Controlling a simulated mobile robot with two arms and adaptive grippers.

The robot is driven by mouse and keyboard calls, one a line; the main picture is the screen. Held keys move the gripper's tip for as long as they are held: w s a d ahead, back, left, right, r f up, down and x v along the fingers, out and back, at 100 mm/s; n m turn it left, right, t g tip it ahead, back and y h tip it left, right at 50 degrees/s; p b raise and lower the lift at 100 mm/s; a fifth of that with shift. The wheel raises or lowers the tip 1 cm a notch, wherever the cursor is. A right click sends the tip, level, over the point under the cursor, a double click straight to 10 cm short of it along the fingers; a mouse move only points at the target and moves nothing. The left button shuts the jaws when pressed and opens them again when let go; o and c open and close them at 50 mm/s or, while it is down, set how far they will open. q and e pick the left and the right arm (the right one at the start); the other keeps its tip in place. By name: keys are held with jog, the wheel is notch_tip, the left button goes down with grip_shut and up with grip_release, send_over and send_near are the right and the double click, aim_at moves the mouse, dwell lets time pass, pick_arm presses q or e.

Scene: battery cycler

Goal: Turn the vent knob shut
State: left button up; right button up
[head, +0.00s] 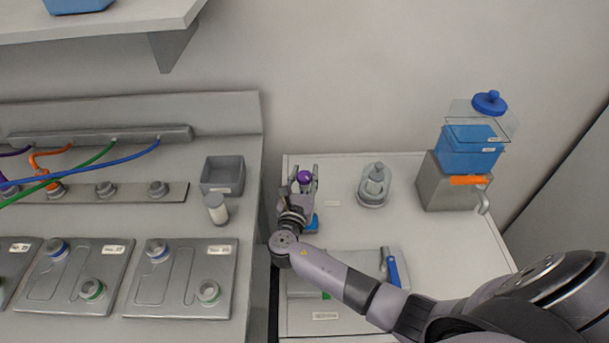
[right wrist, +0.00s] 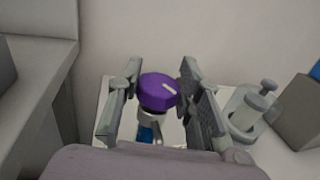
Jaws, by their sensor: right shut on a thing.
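The purple knob (head: 304,177) has a faceted rim and a pale pointer line on its top; it also shows in the right wrist view (right wrist: 158,91). It stands near the back left of the white bench top. My right gripper (head: 304,175) has one finger on each side of the knob and is shut on it. In the right wrist view the pointer line slants toward the lower right. The knob's base is partly hidden by the gripper. My left gripper is not in view.
A grey holder with a bottle-like piece (head: 374,185) stands right of the gripper. Farther right is a blue tank (head: 468,150) on a grey stand (head: 445,190). A grey box (head: 222,175) and a small white-grey jar (head: 216,209) sit on the left counter.

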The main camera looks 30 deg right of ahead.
aim_at(305, 175)
jog(key=m+g+h+b, duration=0.1)
jog(key=g+h, duration=0.1)
jog(key=m+g+h+b, duration=0.1)
jog(key=m+g+h, duration=0.1)
jog(key=shift+w+f+m, duration=0.1)
jog(key=shift+f+m, duration=0.1)
jog(key=shift+m, duration=0.1)
jog(key=shift+r+m+g+h+b, duration=0.1)
jog(key=shift+m+g+h+b, duration=0.4)
jog(key=shift+m+g+b, duration=0.45)
jog(key=shift+r+m+g+h+b, duration=0.1)
jog(key=shift+m+g+h+b, duration=0.4)
jog(key=shift+g, duration=0.75)
jog(key=o, duration=1.2)
notch_tip(305, 175, up, 10)
jog(key=shift+r, duration=0.1)
